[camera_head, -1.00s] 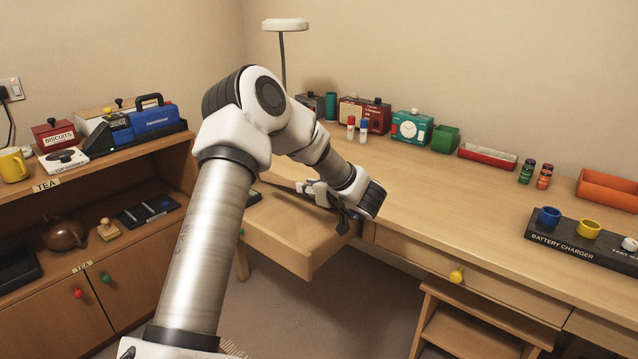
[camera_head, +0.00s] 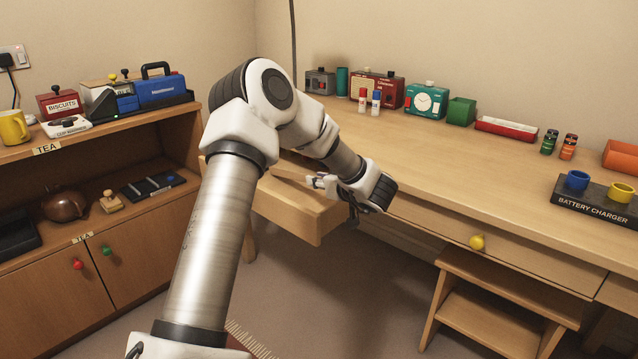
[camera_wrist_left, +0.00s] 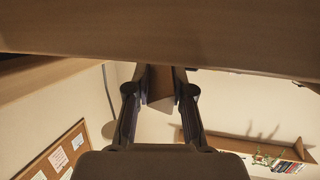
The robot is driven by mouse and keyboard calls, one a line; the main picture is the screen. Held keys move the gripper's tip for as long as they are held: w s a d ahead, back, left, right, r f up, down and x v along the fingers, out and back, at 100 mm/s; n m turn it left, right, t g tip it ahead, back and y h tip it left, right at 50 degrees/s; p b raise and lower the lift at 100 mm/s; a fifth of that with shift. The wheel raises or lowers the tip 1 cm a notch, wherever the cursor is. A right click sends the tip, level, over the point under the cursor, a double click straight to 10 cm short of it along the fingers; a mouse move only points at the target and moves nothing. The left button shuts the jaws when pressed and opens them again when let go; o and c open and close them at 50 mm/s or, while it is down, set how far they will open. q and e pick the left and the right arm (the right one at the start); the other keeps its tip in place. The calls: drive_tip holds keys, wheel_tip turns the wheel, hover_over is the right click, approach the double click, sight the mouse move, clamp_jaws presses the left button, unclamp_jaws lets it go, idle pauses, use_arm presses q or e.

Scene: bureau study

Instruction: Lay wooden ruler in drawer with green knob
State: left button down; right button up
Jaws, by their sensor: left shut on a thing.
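A drawer (camera_head: 283,214) stands pulled out from the left end of the desk in the head view. Its knob is not visible, so I cannot confirm its colour. My left gripper (camera_head: 325,183) is over the drawer's right side, near its front. It is shut on a thin wooden strip, which looks like the wooden ruler (camera_head: 289,174) and reaches left over the drawer. I cannot tell whether the ruler touches the drawer. In the left wrist view the fingers (camera_wrist_left: 160,88) close on a wooden piece. My right gripper is not in view.
The desk (camera_head: 440,160) holds a green clock (camera_head: 426,99), a red tray (camera_head: 506,128) and a battery charger (camera_head: 597,206). A closed drawer with a yellow knob (camera_head: 477,241) is right of the open one. A wooden step stool (camera_head: 500,300) stands below. A cabinet is at left.

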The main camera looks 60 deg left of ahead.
use_arm(q)
drive_tip(key=shift+c, duration=1.7)
unclamp_jaws()
drive_tip(key=shift+f, duration=0.1)
drive_tip(key=shift+p+v, duration=0.75)
drive_tip(key=shift+v, duration=0.65)
drive_tip(key=shift+p+v, duration=1.05)
drive_tip(key=shift+v, duration=1.35)
wheel_tip(320, 180, up, 5)
drive_tip(key=p, duration=0.5)
drive_tip(key=shift+p, duration=0.4)
